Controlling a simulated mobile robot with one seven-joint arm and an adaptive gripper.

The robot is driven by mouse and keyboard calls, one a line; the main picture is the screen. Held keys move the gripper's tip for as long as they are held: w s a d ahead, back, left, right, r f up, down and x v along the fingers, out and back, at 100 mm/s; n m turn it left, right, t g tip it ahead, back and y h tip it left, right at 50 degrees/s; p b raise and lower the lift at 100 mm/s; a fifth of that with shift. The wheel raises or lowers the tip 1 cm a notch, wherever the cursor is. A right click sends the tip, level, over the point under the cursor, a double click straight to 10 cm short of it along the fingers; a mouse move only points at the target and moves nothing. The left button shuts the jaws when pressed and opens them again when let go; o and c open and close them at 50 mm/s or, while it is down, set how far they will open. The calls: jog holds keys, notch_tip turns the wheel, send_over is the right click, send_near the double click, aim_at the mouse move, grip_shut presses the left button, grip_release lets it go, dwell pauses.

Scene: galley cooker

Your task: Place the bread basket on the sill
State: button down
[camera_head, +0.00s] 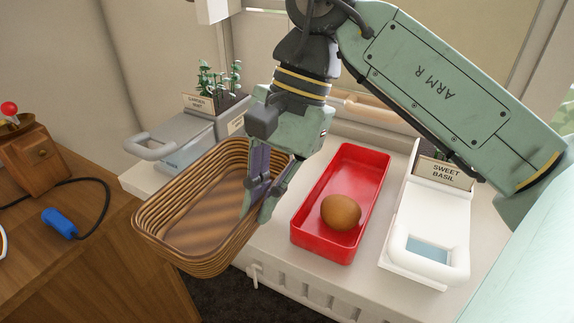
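The bread basket (190,262) is a brown woven oblong basket, empty inside as far as I can see. It is in the air at left centre, tilted, partly over the front edge of the pale sill (276,243). My gripper (262,205) points down at the basket's right side, with its fingers closed on the rim. The gripper hides part of that rim. The sill runs below the window, from the left planter to the right one.
A red tray (309,243) holding a brown egg-like object (341,212) stands on the sill, right of my gripper. A grey planter (190,132) stands behind the basket. A white sweet basil planter (428,207) stands at right. A wooden counter (110,265) is at left.

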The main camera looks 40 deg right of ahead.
jog(key=w+d+p, duration=0.1)
jog(key=w+d, duration=0.1)
jog(key=d, duration=0.2)
jog(key=w+d+p, duration=0.1)
jog(key=w+d, duration=0.1)
jog(key=d, duration=0.1)
jog(key=w+d+f+p, duration=0.1)
jog(key=w+d+p, duration=0.1)
jog(key=w+d, duration=0.1)
jog(key=shift+d, duration=0.8)
jog(key=f, duration=0.1)
jog(key=f+p, duration=0.1)
jog(key=f, duration=0.1)
jog(key=shift+d, duration=0.25)
jog(key=shift+w+f, duration=0.1)
jog(key=shift+f, duration=0.35)
jog(key=shift+f, duration=0.15)
jog(key=c, duration=1.8)
grip_release()
